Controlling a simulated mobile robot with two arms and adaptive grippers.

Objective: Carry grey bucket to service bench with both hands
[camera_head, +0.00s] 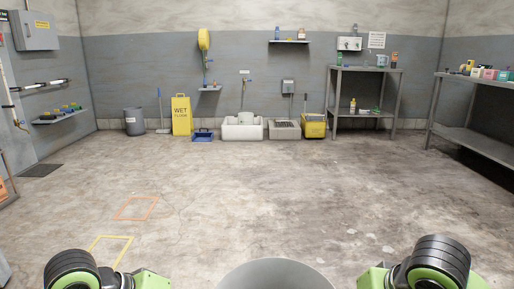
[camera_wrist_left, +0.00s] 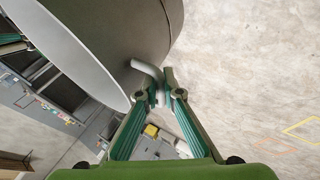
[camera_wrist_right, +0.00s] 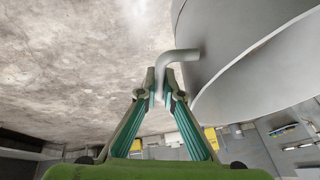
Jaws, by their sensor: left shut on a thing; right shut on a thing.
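The grey bucket (camera_head: 275,275) shows at the bottom middle of the head view, only its upper part in frame, between my two arms. In the left wrist view, my left gripper (camera_wrist_left: 160,88) is shut on a bent handle at the side of the bucket (camera_wrist_left: 130,30). In the right wrist view, my right gripper (camera_wrist_right: 161,88) is shut on the matching handle on the bucket's other side (camera_wrist_right: 225,45). The bucket's base is hidden in the head view. A metal bench (camera_head: 478,150) stands at the right and another (camera_head: 367,70) at the back; which is the service bench I cannot tell.
Along the back wall stand a dark bin (camera_head: 134,122), a yellow wet-floor sign (camera_head: 181,116), a white sink (camera_head: 242,128) and a yellow mop bucket (camera_head: 314,127). Bottles and boxes stand on the benches. The floor ahead is clear, with orange (camera_head: 118,213) and yellow (camera_head: 92,248) outlines at left.

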